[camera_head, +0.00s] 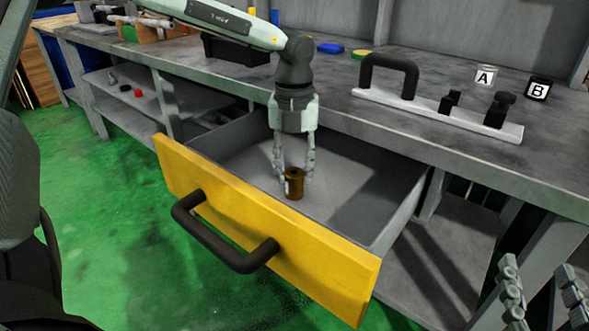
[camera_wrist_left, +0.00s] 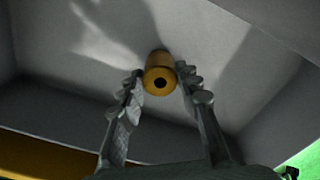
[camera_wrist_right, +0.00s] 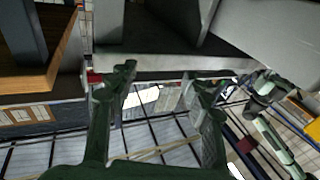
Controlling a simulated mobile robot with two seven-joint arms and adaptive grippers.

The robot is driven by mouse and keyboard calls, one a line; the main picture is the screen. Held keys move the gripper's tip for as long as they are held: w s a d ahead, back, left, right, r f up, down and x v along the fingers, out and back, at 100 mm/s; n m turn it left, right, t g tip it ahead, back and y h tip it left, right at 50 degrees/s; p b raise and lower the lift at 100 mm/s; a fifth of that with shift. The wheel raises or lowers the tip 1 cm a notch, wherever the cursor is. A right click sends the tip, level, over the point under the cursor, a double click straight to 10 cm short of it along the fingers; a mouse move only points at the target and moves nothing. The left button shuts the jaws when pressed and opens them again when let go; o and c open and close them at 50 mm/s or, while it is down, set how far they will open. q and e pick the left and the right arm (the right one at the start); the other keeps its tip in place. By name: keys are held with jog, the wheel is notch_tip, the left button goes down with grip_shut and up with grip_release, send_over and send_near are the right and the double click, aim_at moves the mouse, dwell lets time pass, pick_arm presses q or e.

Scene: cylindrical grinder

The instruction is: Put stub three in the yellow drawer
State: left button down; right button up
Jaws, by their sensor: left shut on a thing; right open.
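The yellow drawer (camera_head: 330,268) is pulled open, with a yellow front, a dark handle and a grey inside. A short brass-brown stub (camera_head: 294,184) with a hole in its end is in my left gripper (camera_head: 295,176), inside the drawer's walls. I see no number on it. In the left wrist view, the stub (camera_wrist_left: 159,73) sits between the two fingertips of my left gripper (camera_wrist_left: 161,80), above the grey drawer bottom. Whether it touches the bottom is unclear. My right gripper (camera_head: 538,272) is open and empty at the lower right, outside the drawer.
The grey workbench (camera_head: 420,120) runs behind and above the drawer. On it are a white plate with a black handle (camera_head: 388,72) and pots marked A (camera_head: 485,76) and B (camera_head: 538,89). The drawer bottom around the stub looks clear. Green floor (camera_head: 110,240) lies in front.

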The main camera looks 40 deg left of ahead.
aim_at(294, 172)
pick_arm(q)
jog(key=shift+r, duration=0.1)
pick_arm(e)
jog(key=shift+r, duration=0.1)
pick_arm(q)
jog(key=c, duration=1.1)
grip_release()
jog(key=shift+o, duration=0.2)
pick_arm(e)
jog(key=shift+s+a+r+t+y, duration=0.1)
jog(key=shift+a+r+t+y, duration=0.15)
jog(key=shift+r, duration=0.3)
jog(key=shift+d, duration=0.1)
pick_arm(q)
jog(key=shift+r, duration=0.1)
notch_tip(294, 172, up, 12)
jog(key=shift+p, duration=0.45)
pick_arm(e)
notch_tip(294, 172, down, 6)
jog(key=d+g+h, duration=0.2)
jog(key=shift+w+g, duration=0.35)
jog(key=shift+d, duration=0.1)
